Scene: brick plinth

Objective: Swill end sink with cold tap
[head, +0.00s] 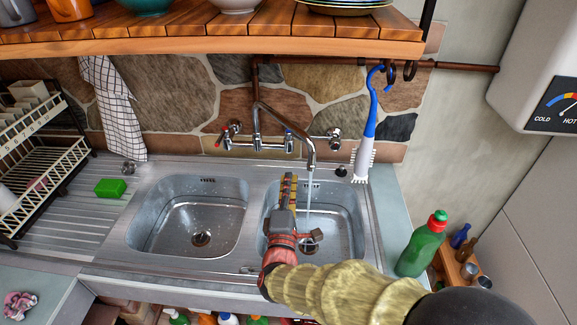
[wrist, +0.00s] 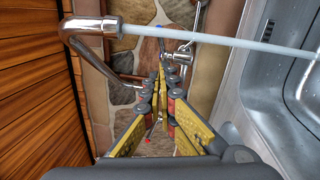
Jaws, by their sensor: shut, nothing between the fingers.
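The sink unit has a left basin (head: 160,225) and a right basin (head: 347,235). A wall mixer tap has a chrome spout (head: 309,150) over the right basin, with a stream of water (head: 308,195) falling into it. The spout (wrist: 95,25) and stream (wrist: 220,40) also cross the wrist view. The tap's red-marked handle (head: 219,140) is on the left and its blue-marked handle (head: 289,140) on the right. My gripper (head: 289,177) is shut and empty over the right basin, just below the blue-marked handle and left of the stream. My arm hides part of the right basin.
A green sponge (head: 110,188) lies on the drainboard left of the basins, near a dish rack (head: 45,160). A blue-handled brush (head: 370,120) hangs right of the tap. A green bottle (head: 422,245) stands at the right. A wooden shelf (head: 200,47) overhangs the tap.

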